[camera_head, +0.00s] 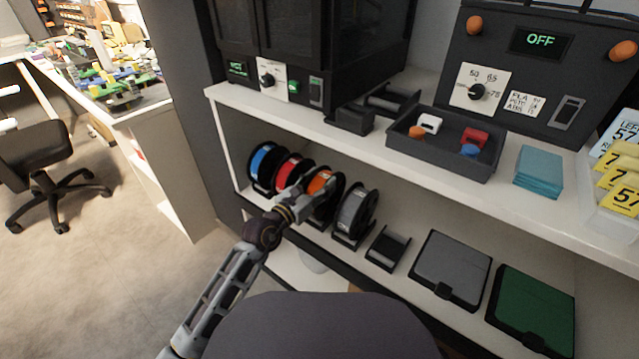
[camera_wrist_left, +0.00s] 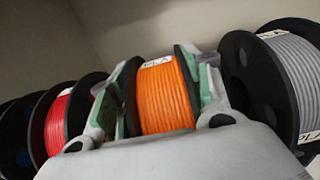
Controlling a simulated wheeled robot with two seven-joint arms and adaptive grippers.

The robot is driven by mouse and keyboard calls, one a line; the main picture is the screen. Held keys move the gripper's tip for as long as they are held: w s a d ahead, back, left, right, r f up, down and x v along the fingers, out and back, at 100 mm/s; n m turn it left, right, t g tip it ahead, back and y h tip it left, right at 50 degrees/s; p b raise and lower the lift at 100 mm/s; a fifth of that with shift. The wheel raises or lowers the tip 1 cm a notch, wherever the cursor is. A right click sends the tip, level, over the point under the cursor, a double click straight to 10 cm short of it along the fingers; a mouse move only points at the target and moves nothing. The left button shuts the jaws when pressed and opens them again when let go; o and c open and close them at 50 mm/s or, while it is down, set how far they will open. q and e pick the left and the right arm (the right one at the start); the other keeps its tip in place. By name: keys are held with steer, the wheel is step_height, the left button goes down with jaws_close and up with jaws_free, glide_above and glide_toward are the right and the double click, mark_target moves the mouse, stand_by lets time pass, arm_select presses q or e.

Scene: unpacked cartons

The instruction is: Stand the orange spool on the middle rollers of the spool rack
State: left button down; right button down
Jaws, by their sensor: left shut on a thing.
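The orange spool (camera_head: 320,183) stands between the red and grey spools in the row on the lower shelf; my gripper hides part of it. My left gripper (camera_head: 309,204) is shut on it. In the left wrist view the spool's orange winding (camera_wrist_left: 163,97) shows between the two green-padded fingers, which press on its black flanges. Whether it touches its stand is hidden. A dark stand with roller-like bars (camera_head: 388,103) lies on the upper shelf; I cannot tell for sure that it is the spool rack. My right gripper is not in view.
The blue spool (camera_head: 265,162), red spool (camera_head: 288,173) and grey spool (camera_head: 355,212) stand close by. An empty black roller stand (camera_head: 388,249) is right of the grey one. A dark tray (camera_head: 445,154) and a dark cabinet (camera_head: 310,45) occupy the upper shelf.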

arm_select(q)
steer(key=c, duration=0.6)
jaws_free()
steer(key=shift+r, duration=0.1)
steer(key=shift+v, duration=6.05)
